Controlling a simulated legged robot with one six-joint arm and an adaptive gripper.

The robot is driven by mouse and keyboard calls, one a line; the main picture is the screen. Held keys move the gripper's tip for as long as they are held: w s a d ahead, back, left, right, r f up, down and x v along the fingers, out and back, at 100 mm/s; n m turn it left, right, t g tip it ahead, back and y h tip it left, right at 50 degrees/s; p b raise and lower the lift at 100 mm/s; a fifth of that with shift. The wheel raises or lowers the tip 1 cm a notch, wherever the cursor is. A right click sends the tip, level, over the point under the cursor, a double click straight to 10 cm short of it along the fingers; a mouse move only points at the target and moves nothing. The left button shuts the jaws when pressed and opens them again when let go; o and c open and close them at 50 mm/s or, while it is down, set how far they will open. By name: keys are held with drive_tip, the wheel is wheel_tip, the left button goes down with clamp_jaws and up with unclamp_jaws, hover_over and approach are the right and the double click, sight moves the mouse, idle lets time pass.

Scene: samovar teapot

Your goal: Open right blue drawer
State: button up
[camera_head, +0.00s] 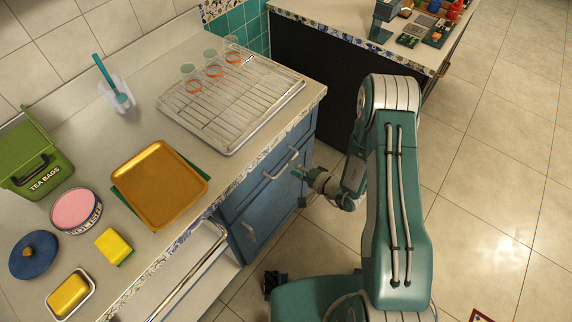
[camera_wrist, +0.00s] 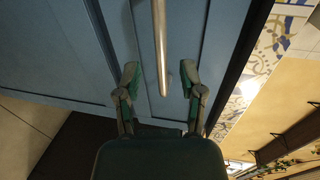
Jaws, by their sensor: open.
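The blue drawer (camera_head: 266,184) is at the top of the blue cabinet under the counter's right end, and it looks shut. Its metal bar handle (camera_head: 282,163) runs along the front. In the wrist view the handle (camera_wrist: 160,45) comes down from the top edge, and its near end lies between my fingers. My gripper (camera_head: 301,174) is open, close to the right part of the handle. In the wrist view my gripper (camera_wrist: 160,78) has one finger on each side of the bar, with gaps. I cannot tell how deep the bar sits between the fingers.
A blue door (camera_head: 250,225) is below the drawer. A metal rail (camera_head: 190,270) juts out along the counter front at left. A dark-sided counter (camera_head: 315,75) stands behind my arm. A rack (camera_head: 230,105) and gold tray (camera_head: 160,185) lie on the countertop. Tiled floor at right is open.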

sight(286, 164)
drive_tip(key=shift+x, duration=1.85)
drive_tip(key=shift+c, duration=0.3)
clamp_jaws()
